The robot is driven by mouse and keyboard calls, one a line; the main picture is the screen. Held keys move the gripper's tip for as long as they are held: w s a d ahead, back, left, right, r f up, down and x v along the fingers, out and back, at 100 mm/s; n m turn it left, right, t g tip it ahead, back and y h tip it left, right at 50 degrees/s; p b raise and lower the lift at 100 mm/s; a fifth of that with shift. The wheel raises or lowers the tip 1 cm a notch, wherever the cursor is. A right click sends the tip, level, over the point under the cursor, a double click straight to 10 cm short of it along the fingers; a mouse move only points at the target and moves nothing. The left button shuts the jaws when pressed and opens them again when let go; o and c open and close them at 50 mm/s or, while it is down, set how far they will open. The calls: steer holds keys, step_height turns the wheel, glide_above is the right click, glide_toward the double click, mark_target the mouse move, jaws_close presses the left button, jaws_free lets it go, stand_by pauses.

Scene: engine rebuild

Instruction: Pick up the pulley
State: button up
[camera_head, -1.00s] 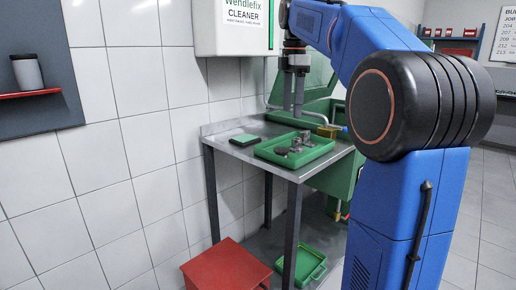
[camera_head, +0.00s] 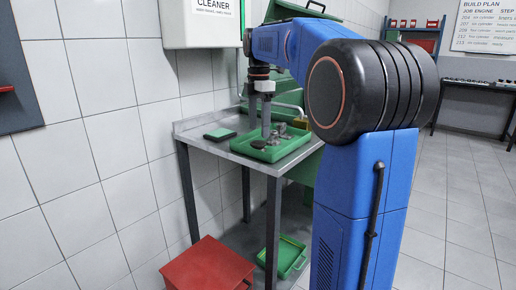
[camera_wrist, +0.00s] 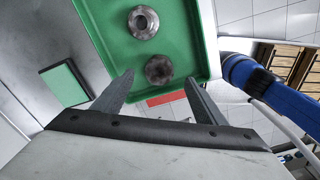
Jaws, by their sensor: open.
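A green tray (camera_head: 288,152) sits on the metal bench and holds round metal parts. In the wrist view, a dark round part (camera_wrist: 158,68) with a centre recess lies in the tray, and a lighter ring-shaped part (camera_wrist: 143,21) with a central hole lies beyond it. I cannot tell for certain which is the pulley. My gripper (camera_wrist: 159,76) is open and empty, its fingers either side of the dark part in the picture. In the head view, my gripper (camera_head: 260,132) points down over the tray; its exact height above the parts is unclear.
A flat dark item with a green top (camera_head: 219,134) lies on the metal bench (camera_head: 204,148) left of the tray. A white cleaner box (camera_head: 203,22) hangs on the wall above. A red box (camera_head: 208,267) and a green crate (camera_head: 290,256) are below.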

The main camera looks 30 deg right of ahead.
mark_target(258, 143)
steer(key=shift+a+f, duration=0.1)
steer(key=shift+f, duration=2.95)
steer(key=shift+c, duration=0.6)
steer(key=c, duration=1.2)
